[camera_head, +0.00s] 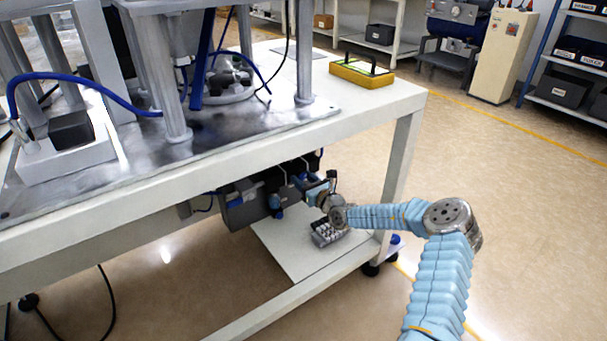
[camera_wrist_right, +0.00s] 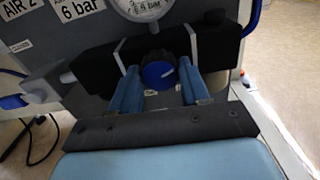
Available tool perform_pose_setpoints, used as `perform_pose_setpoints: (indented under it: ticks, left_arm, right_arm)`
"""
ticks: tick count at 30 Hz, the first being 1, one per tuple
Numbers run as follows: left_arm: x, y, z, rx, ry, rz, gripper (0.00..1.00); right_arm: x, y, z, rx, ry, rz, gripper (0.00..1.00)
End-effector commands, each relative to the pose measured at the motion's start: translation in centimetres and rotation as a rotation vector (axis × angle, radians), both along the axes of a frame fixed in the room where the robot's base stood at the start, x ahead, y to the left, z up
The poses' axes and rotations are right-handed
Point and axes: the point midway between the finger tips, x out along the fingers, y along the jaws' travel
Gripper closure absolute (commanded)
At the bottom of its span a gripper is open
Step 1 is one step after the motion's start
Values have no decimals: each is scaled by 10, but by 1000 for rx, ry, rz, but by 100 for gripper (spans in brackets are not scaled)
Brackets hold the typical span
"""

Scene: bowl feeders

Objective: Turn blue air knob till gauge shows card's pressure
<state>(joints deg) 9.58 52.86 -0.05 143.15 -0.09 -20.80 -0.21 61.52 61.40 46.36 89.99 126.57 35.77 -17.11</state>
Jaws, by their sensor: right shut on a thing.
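The blue air knob (camera_wrist_right: 158,75) shows in the right wrist view, on the front of a black regulator body (camera_wrist_right: 100,68). A white mark shows on the knob's face. My right gripper (camera_wrist_right: 160,86) has one blue finger on each side of the knob and is shut on it. The round gauge (camera_wrist_right: 150,8) above the knob is cut off by the frame top; its needle is not clear. The pressure card (camera_wrist_right: 80,10) reads "6 bar". In the head view my right gripper (camera_head: 316,192) is under the table beside the dark regulator units. My left gripper is out of view.
The table (camera_head: 405,100) stands over the regulators, with a lower shelf (camera_head: 285,245) below. A label (camera_wrist_right: 18,8) reads "AIR 2". A fitting with a blue hose (camera_wrist_right: 248,15) is right of the knob. A yellow box (camera_head: 362,72) sits on the tabletop. Floor at the right is clear.

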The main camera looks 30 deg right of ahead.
Motion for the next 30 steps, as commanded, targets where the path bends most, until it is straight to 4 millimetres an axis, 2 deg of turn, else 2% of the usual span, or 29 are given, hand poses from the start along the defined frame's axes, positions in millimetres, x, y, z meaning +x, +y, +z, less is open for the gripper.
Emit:
perform_pose_setpoints:
  ticks: [1,4,16,17,21,30]
  left_arm:
    - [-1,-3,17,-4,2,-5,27]
    - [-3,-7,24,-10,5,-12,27]
    - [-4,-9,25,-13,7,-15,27]
    - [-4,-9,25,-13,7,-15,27]
    - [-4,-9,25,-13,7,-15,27]
    - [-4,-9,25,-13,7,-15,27]
  right_arm:
    - [1,2,9,-42,0,4,85]
    - [0,1,5,-120,-6,3,85]
    - [0,0,0,-173,-14,1,85]
    - [0,0,0,-173,-14,1,51]
    - [0,0,0,-172,-13,1,30]
    - [-1,0,0,-172,-13,1,29]
